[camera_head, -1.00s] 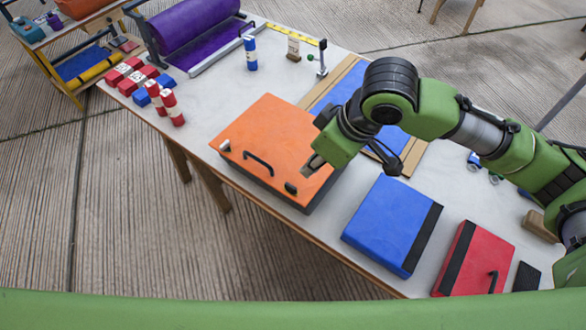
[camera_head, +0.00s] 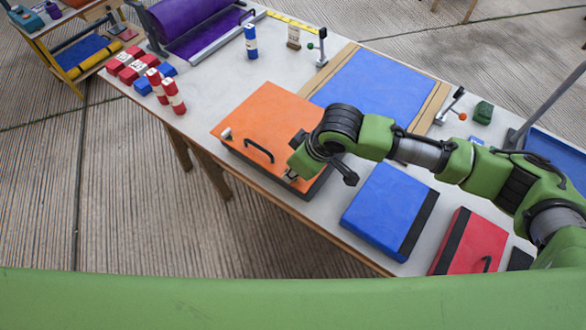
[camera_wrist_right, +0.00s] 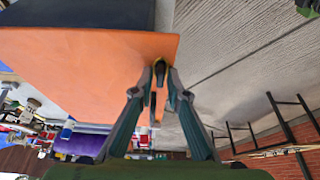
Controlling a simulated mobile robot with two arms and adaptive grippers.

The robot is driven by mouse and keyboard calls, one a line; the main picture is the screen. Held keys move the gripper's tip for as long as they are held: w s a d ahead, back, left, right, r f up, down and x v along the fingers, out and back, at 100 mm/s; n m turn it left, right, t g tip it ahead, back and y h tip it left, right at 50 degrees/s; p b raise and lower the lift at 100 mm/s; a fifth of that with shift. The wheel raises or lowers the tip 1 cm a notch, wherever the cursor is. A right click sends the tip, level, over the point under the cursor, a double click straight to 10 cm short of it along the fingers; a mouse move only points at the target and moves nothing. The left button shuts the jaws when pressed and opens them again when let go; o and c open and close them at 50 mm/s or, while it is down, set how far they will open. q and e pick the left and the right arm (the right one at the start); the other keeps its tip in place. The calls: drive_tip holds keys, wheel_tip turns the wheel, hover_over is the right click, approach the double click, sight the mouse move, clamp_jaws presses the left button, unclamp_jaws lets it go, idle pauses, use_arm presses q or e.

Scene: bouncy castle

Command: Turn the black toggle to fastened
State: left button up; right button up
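The orange case (camera_head: 262,122) lies on the table, with a black handle (camera_head: 258,150) on its lid and a light toggle (camera_head: 226,134) at its left corner. My right gripper (camera_head: 290,175) is at the case's near right corner and covers the black toggle in the head view. In the right wrist view the black toggle (camera_wrist_right: 160,70) stands between the two fingertips of my right gripper (camera_wrist_right: 160,80), at the edge of the orange lid. The fingertips are close to it on both sides; whether they touch it is unclear. My left gripper is not in view.
A blue case (camera_head: 385,208) and a red case (camera_head: 470,243) lie to the right of the orange one. A blue mat (camera_head: 375,88) lies behind. Red and blue blocks (camera_head: 130,70) and a purple roll (camera_head: 190,22) are at the far left.

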clamp_jaws()
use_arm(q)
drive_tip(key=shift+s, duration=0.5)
